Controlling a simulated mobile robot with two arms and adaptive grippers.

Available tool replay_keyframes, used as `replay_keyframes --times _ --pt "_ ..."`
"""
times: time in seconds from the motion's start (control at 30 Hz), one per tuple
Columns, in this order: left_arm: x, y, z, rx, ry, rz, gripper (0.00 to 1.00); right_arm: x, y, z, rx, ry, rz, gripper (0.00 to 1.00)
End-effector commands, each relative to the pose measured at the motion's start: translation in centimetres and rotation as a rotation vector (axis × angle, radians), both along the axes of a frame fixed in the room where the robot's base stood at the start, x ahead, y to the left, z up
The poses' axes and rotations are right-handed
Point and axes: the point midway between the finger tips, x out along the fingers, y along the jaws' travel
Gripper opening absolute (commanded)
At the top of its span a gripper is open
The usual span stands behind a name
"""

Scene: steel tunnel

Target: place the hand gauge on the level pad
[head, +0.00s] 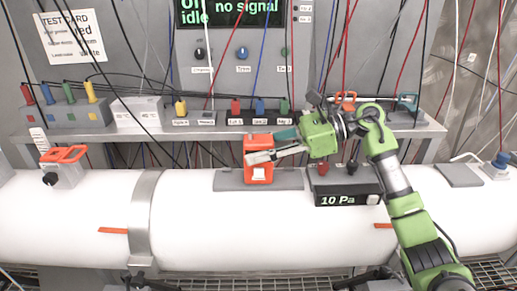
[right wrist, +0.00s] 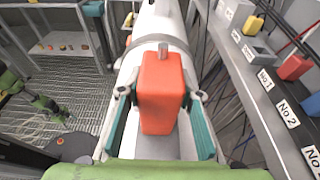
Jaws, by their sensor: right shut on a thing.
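The hand gauge, an orange-red block with a white label on its front (head: 258,165), is upright over a grey pad (head: 228,181) on top of the white pipe. Its lower edge overlaps the pad in the head view, and I cannot tell whether it touches. My right gripper (head: 265,148) comes in from the right and is shut on the gauge. In the right wrist view the gauge (right wrist: 161,90) sits between the two teal-backed fingers, its bottom hidden. My left gripper is not in view.
A black "10 Pa" display (head: 346,199) stands just right of the pad. A valve with an orange handle (head: 62,162) is at the left on the pipe. A shelf (head: 215,133) with coloured sockets and cables runs behind. Another grey pad (head: 459,175) lies at the right.

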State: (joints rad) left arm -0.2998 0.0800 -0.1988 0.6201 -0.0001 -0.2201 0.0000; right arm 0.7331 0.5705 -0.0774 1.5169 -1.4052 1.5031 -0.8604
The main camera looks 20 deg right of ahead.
Motion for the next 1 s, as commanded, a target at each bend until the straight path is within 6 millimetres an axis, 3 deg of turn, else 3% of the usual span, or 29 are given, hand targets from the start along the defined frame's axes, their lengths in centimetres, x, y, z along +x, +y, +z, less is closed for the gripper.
replay_keyframes --times 0.03,0.07,0.1,0.5,0.63,1.0 --pt "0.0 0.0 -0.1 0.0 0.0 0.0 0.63 0.0 0.0 -0.1 0.0 0.0 0.0 0.41" --pt "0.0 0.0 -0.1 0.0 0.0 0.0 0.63 0.0 0.0 0.0 0.0 0.0 0.0 0.48" --pt "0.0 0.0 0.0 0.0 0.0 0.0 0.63 0.0 0.0 0.0 0.0 0.0 0.0 0.5" --pt "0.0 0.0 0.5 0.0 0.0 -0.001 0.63 0.0 0.0 0.5 0.0 0.0 0.0 0.5" --pt "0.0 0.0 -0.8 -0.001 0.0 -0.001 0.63 -0.4 -1.9 0.4 -0.003 0.0 -0.004 0.5" --pt "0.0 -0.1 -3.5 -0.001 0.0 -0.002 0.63 -2.5 -9.0 2.9 -0.002 -0.002 -0.004 0.5"
